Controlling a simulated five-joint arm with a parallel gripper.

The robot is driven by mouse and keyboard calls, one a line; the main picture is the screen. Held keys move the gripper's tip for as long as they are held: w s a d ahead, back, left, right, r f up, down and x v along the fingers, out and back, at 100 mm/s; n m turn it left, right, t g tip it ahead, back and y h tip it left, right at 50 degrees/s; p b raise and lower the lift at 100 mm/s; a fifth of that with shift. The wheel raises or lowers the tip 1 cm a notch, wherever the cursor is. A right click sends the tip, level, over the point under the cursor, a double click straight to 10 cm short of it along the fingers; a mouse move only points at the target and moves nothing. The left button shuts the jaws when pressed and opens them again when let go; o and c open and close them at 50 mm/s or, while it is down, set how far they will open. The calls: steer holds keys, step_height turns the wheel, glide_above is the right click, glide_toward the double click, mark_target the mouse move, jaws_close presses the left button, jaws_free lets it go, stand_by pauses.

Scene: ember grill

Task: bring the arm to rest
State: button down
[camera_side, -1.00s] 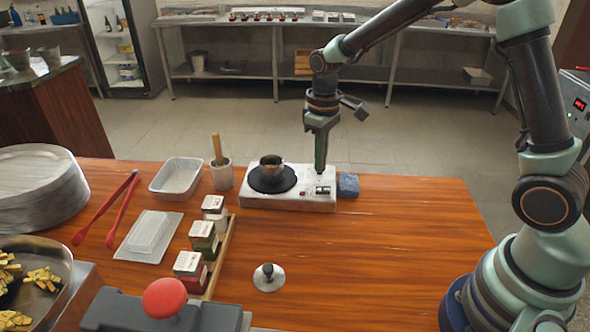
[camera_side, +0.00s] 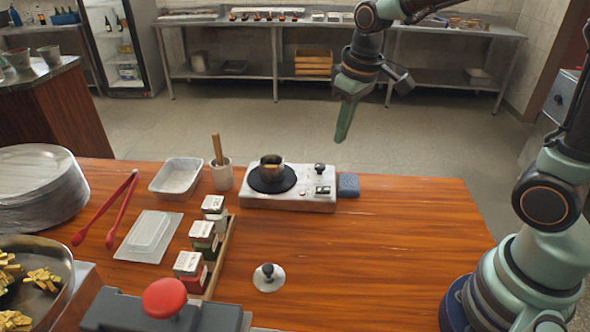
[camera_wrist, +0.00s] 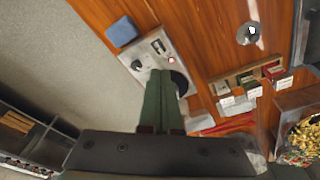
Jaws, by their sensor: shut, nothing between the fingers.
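My gripper (camera_side: 341,138) is shut and empty. In the side view it hangs in the air above and behind the hot plate, clear of the table and touching nothing. In the wrist view its green fingers (camera_wrist: 161,75) are together and cover part of the hot plate. The white hot plate (camera_side: 315,203) stands at the table's back edge with a small metal pot (camera_side: 271,163) on its black disc. A black knob (camera_side: 319,168) stands at its right rear. The wrist view also shows the hot plate's control side (camera_wrist: 139,61).
A blue sponge (camera_side: 348,185) lies against the hot plate's right side. A mortar with a pestle (camera_side: 222,176), a white tray (camera_side: 176,180) and spice boxes (camera_side: 203,235) stand to the left. A round lid (camera_side: 269,278) lies in front. The table's right half (camera_side: 400,235) is clear.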

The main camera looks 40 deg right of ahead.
steer(key=s+r+m+t, duration=0.1)
steer(key=s+r+t, duration=0.2)
steer(key=s, duration=0.6)
steer(key=shift+s+d+r+m, duration=0.25)
steer(key=shift+d+r+m, duration=0.15)
steer(key=shift+r, duration=0.35)
